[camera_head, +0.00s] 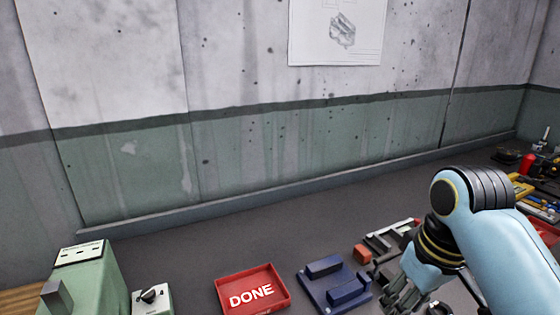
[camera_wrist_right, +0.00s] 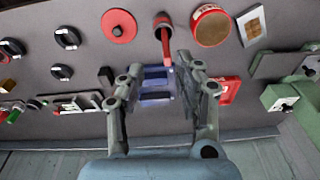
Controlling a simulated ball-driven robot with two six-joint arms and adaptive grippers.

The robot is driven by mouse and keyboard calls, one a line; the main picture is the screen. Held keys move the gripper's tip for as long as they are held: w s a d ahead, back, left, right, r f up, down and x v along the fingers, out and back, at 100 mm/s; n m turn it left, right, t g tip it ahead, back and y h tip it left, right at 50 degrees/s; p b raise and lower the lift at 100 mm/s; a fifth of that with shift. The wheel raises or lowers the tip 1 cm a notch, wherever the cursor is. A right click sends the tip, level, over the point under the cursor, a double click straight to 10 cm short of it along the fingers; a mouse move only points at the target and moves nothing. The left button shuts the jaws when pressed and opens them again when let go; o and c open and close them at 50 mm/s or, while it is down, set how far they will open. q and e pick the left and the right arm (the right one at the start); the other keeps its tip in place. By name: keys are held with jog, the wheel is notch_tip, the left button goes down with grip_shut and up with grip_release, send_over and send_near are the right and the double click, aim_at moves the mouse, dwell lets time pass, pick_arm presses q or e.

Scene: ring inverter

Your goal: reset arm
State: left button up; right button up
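My right arm comes in from the right in the head view, bent at the elbow and pointing down at the bench. Its gripper (camera_head: 400,297) is low at the bottom edge, just right of the blue fixture (camera_head: 335,284). In the right wrist view the gripper (camera_wrist_right: 157,68) has its two fingers spread apart, with nothing held between them. The blue fixture (camera_wrist_right: 156,86) shows beyond and between the fingers in that view. My left arm and gripper are not in view.
A red DONE tray (camera_head: 252,290) lies left of the blue fixture, with a green machine (camera_head: 82,285) and a knob box (camera_head: 152,298) farther left. Tools (camera_head: 535,190) crowd the right. The wrist view shows a red disc (camera_wrist_right: 119,26) and a round tin (camera_wrist_right: 211,27). The back bench is clear.

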jog(key=s+d+r+m+t+h, duration=0.1)
jog(key=s+d, duration=0.1)
jog(key=s, duration=0.7)
jog(key=s+d+r+m+t, duration=0.1)
jog(key=s+d, duration=0.1)
jog(key=s, duration=0.6)
jog(key=s+d+f+g+b, duration=0.2)
jog(key=f+b, duration=1.2)
jog(key=f, duration=2.8)
jog(key=s+d+f+b, duration=0.1)
jog(key=s+f+b, duration=0.3)
jog(key=s+f, duration=0.5)
jog(key=s+d+f+b, duration=0.1)
jog(key=s+f+b, duration=0.4)
jog(key=s+f, duration=0.5)
notch_tip(320, 180, down, 4)
jog(key=shift+f+m, duration=0.25)
jog(key=shift+m, duration=0.15)
